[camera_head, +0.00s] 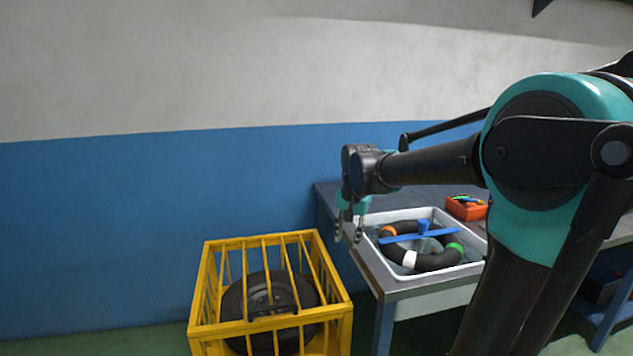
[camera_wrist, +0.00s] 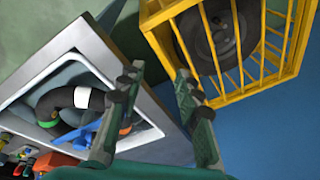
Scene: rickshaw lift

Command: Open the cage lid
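The yellow cage (camera_head: 260,239) stands at the lower middle of the head view, left of the table. Its barred lid (camera_head: 230,326) lies flat across the top and looks shut. A black wheel-like object (camera_head: 235,300) is inside, seen through the bars. My gripper (camera_head: 348,236) hangs over the table's left edge, to the upper right of the cage and apart from it. In the wrist view, its fingers (camera_wrist: 158,78) are spread and empty, with the cage (camera_wrist: 245,92) beyond them at upper right.
A table (camera_head: 390,290) stands right of the cage. On it a white tray (camera_head: 465,272) holds a black ring with coloured bands and a blue part. A small orange box (camera_head: 468,211) stands behind. A blue and grey wall (camera_head: 120,210) closes the back.

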